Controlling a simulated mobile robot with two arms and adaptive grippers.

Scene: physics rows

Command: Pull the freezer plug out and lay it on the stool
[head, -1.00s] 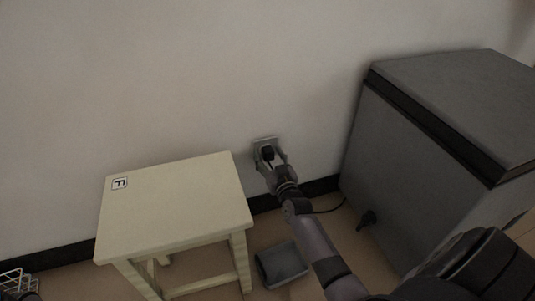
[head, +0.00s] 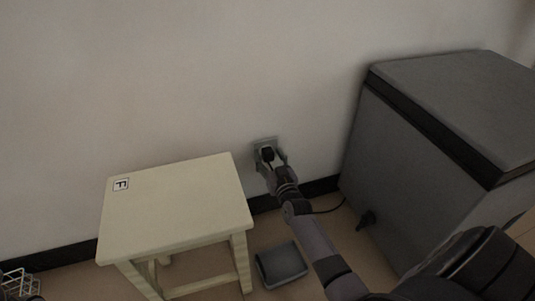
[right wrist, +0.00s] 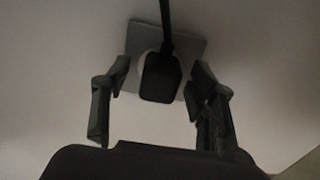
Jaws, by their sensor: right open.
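The black freezer plug (head: 267,153) sits in the wall socket (head: 262,143), low on the wall between the stool and the freezer. In the right wrist view the plug (right wrist: 161,77) stands in front of the square socket plate (right wrist: 190,45), with its cord running up. My right gripper (head: 270,158) is open, with one finger on each side of the plug and visible gaps; its fingers also show in the right wrist view (right wrist: 160,80). The cream stool (head: 180,205) stands to the left, its top bare except for an F label. My left gripper is not in view.
The grey freezer (head: 400,150) stands at the right against the wall. A dark cord (head: 328,209) runs near the floor beside it. A grey bin or tray (head: 281,265) is on the floor right of the stool. A wire basket (head: 20,284) is at bottom left.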

